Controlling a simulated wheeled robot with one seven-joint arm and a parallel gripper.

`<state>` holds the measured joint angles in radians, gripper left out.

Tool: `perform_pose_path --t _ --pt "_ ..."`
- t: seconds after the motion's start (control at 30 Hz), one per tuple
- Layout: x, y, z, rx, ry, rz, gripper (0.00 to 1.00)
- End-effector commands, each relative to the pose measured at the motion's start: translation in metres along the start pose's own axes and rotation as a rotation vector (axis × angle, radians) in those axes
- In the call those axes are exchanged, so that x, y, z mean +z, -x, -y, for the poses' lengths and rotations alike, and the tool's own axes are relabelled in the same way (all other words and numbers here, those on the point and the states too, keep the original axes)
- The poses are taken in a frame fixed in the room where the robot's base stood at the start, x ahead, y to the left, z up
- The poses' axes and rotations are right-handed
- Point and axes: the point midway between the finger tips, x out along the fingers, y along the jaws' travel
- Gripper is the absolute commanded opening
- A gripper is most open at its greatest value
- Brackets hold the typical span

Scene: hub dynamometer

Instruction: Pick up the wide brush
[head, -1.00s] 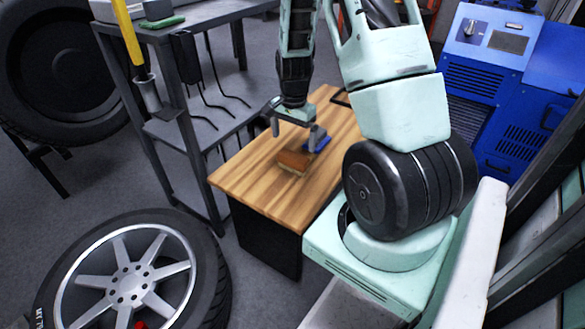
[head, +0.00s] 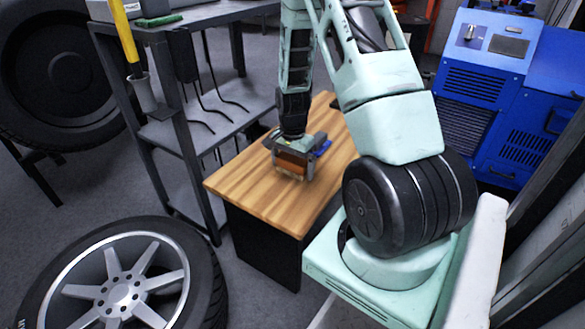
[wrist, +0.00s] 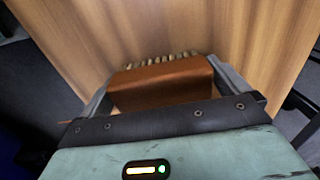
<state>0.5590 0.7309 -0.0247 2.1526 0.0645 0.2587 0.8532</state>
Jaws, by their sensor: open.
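The wide brush (wrist: 165,85) has a brown block and a row of pale bristles along its far edge in the wrist view. It lies on the wooden table top, and in the head view the brush (head: 293,165) shows under my gripper (head: 292,172). In the wrist view my gripper (wrist: 163,88) is open, with one finger at each side of the brush block. The gaps between fingers and block look small; I cannot tell whether either finger touches it.
The wooden table (head: 245,190) has bare room at its near left. A blue object (head: 323,147) lies just right of my gripper. A grey metal shelf (head: 180,130) stands left of the table, a wheel (head: 115,285) on the floor near left, and a blue machine (head: 480,95) at right.

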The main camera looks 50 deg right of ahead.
Motion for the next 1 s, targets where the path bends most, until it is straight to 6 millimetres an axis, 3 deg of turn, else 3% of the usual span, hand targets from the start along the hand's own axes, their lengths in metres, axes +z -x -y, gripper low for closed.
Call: perform_pose_path --t 0.03,0.17,0.27,0.53,1.0 --pt "0.0 0.001 0.0 0.0 0.0 0.0 1.0" --pt "0.0 0.001 0.0 0.0 0.0 0.0 0.67" --pt "0.0 0.001 0.0 0.0 0.0 0.0 0.63" --pt "0.0 0.009 0.0 -0.001 0.0 -0.001 0.63" --pt "0.0 0.092 0.001 -0.002 0.001 -0.002 0.63"
